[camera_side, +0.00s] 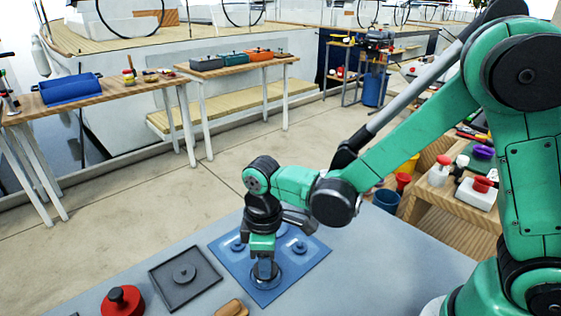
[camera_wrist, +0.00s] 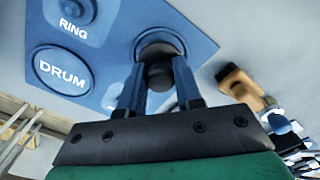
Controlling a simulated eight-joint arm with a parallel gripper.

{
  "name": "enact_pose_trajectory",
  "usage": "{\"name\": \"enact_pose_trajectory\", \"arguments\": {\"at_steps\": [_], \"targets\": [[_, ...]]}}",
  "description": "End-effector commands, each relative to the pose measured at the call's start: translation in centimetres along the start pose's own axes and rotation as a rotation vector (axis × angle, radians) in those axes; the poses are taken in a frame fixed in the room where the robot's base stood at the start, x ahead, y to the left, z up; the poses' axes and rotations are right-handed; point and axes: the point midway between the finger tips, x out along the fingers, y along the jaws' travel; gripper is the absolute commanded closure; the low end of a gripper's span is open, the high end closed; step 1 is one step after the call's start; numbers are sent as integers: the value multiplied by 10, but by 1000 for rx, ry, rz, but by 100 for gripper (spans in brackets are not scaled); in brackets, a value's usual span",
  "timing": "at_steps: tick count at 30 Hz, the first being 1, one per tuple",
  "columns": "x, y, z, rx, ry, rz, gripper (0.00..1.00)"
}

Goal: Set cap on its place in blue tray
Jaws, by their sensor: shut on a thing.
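The blue tray (camera_side: 312,256) lies flat on the grey table, below my gripper (camera_side: 265,270). In the wrist view the tray (camera_wrist: 112,32) shows a recess marked RING, a recess marked DRUM, and a third round recess (camera_wrist: 160,40) with no readable label. My gripper (camera_wrist: 158,88) is shut on a small dark round piece, which looks like the cap (camera_wrist: 158,74). The cap is at the third recess, at the tray's near edge in the side view. The fingers hide part of it, and I cannot tell whether it touches the recess floor.
A dark square tray (camera_side: 162,278) with a round raised centre lies left of the blue tray. A red knobbed piece (camera_side: 122,301) and a tan piece (camera_side: 232,308) sit near the front edge. The table right of the blue tray is clear.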

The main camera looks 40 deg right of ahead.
Motion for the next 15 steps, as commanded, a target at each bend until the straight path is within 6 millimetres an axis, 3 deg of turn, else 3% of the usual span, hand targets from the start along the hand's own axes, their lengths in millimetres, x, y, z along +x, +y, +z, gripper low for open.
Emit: {"name": "enact_pose_trajectory", "arguments": {"at_steps": [15], "targets": [[5, 0, 0, 0, 0, 0, 100]]}}
